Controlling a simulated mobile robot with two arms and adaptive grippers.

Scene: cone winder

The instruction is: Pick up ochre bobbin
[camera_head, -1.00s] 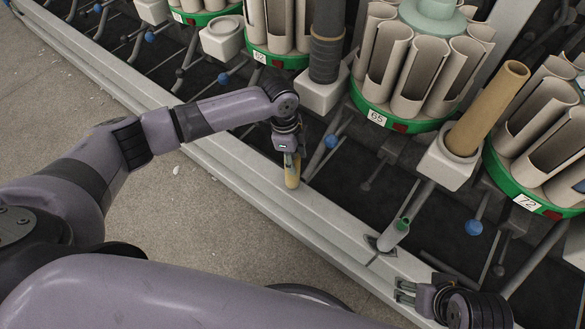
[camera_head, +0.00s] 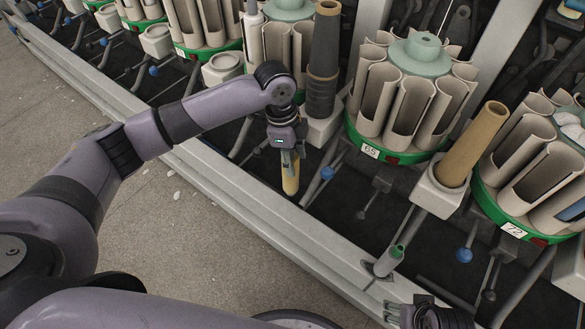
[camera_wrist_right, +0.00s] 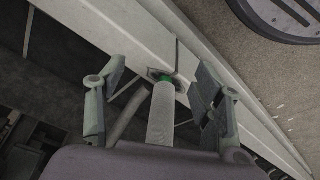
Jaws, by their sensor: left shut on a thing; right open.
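The ochre bobbin (camera_head: 290,180) is a slim yellowish tube, held upright in the head view. My left gripper (camera_head: 289,160) is shut on its upper part, and the fingers hide its top. Its lower end shows in front of the dark area by the rail; I cannot tell its exact height. My right gripper (camera_head: 392,314) is at the bottom edge of the head view. In the right wrist view my right gripper (camera_wrist_right: 160,78) is open. A grey tube (camera_wrist_right: 160,118) with a green end shows between its fingers, not gripped. The tube also shows in the head view (camera_head: 388,262).
A pale rail (camera_head: 235,190) runs diagonally along the machine. Green-based magazines of pale tubes stand behind, one labelled 65 (camera_head: 370,151), one 72 (camera_head: 514,230). A tan cone (camera_head: 472,145) and a dark cone (camera_head: 324,60) stand on posts.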

